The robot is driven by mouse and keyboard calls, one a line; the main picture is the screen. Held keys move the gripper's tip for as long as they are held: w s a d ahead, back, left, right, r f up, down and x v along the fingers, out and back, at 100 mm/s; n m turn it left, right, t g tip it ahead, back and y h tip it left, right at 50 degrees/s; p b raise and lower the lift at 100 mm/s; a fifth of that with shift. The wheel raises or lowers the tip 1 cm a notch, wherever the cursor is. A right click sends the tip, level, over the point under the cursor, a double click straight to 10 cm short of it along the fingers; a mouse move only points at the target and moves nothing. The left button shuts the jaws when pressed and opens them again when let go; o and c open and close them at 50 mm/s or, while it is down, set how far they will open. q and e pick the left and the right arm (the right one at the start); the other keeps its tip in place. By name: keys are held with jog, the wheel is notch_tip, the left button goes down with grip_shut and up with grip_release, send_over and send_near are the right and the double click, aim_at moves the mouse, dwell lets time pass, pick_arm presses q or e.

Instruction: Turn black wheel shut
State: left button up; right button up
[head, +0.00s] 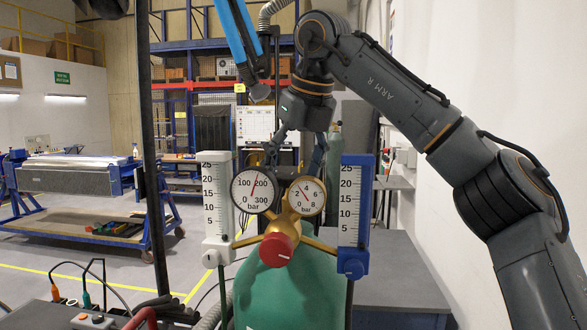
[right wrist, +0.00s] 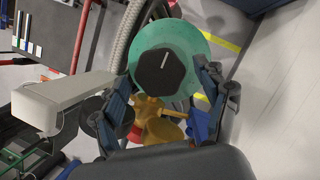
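My right gripper (right wrist: 165,70) is open, with one finger on each side of the wheel. I cannot tell if the fingers touch it. In the head view my right gripper (head: 296,148) points down behind the two gauges, its fingertips partly hidden. My left gripper is not in view.
A left gauge (head: 253,190) and right gauge (head: 306,195) stand above a red knob (head: 277,250) on brass fittings. A white scale tube (head: 216,215) and a blue scale tube (head: 354,220) flank them closely. A grey table (head: 400,280) is behind right.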

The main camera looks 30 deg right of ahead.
jog(key=v, duration=1.2)
jog(key=shift+f, duration=0.1)
dwell(0.5)
